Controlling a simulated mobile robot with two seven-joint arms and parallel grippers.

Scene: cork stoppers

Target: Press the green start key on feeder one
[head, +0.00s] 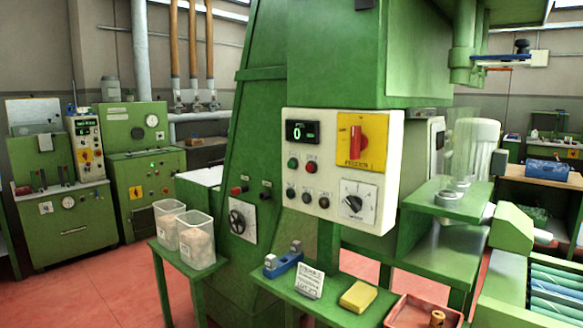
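A white control panel (330,196) is mounted on the front of the large green machine (262,90). A green round key (293,164) sits on its left half, below a dark display (303,132) reading 0. A red key (311,166) is just right of the green key. A yellow plate with a red rotary switch (356,142) is at the panel's upper right; its label is too small to read surely. Several dark buttons (307,196) and a black dial (353,203) are below. Neither of my grippers shows in the head view.
A narrow green shelf (336,314) below the panel holds a blue tool (284,262), a small sign (310,282) and a yellow block (358,296). Two clear bins (197,245) stand on a stand to the left. A red tray (408,312) is at lower right.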

